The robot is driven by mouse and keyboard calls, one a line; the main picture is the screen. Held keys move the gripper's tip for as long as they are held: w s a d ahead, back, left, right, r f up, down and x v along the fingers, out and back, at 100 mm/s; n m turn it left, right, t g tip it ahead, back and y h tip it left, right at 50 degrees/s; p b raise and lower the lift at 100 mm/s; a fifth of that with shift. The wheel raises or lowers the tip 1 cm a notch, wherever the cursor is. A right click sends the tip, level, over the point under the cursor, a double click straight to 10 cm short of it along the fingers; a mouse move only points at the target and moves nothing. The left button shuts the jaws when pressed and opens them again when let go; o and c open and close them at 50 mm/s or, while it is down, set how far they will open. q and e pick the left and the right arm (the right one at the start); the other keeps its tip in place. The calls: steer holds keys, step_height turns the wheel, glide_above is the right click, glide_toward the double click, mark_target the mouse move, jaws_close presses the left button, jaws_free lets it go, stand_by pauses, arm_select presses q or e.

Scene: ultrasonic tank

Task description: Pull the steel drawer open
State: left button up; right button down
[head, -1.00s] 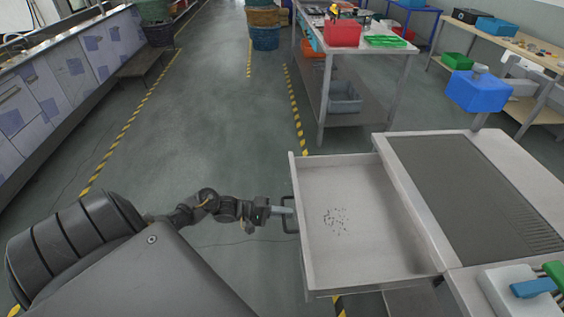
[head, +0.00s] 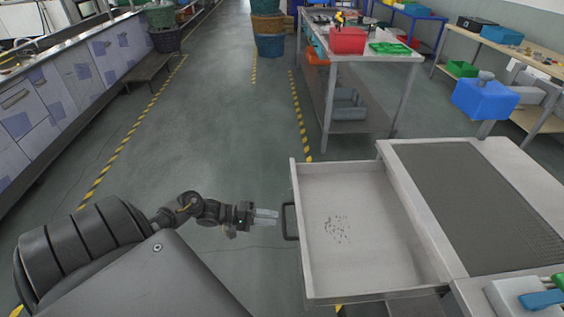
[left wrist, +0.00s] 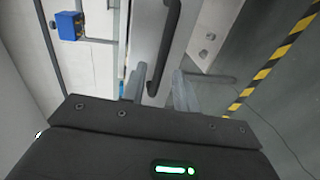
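The steel drawer (head: 371,257) is pulled well out to the left from the workbench (head: 490,205) in the head view. Its inside is bare but for a patch of small dark bits on the floor. Its dark handle (head: 288,221) is on the drawer's left-facing front. My right gripper is not in view.
A blue box (head: 484,98) stands behind the workbench. A shelf table with a red bin (head: 347,40) is farther back. Cabinets (head: 60,95) line the left side. The floor between is clear, with yellow-black tape lines.

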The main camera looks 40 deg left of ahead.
arm_select(q)
steer(key=shift+v, duration=2.35)
steer(key=shift+f, duration=0.1)
steer(key=s+a+f+m+y, duration=0.1)
steer(key=a+f+m+y, duration=0.25)
steer(key=f, duration=0.35)
steer(key=s+a+f+m+y, duration=0.1)
steer(key=a+f+m+y, duration=0.25)
steer(key=f, duration=0.35)
steer(key=s+f+m+g+y, duration=0.25)
steer(key=s+f, duration=0.45)
steer(key=f, duration=0.5)
steer(key=s+d+f+m+g+y, duration=0.2)
steer(key=s+d+f+g, duration=0.4)
steer(key=s+f, duration=0.7)
steer(key=s+d+f+g, duration=0.1)
steer(key=s+d, duration=0.5)
steer(key=d, duration=0.3)
steer(key=s+d+f, duration=0.2)
steer(key=s+d, duration=0.4)
steer(key=d, duration=0.4)
steer(key=shift+g+h, duration=0.35)
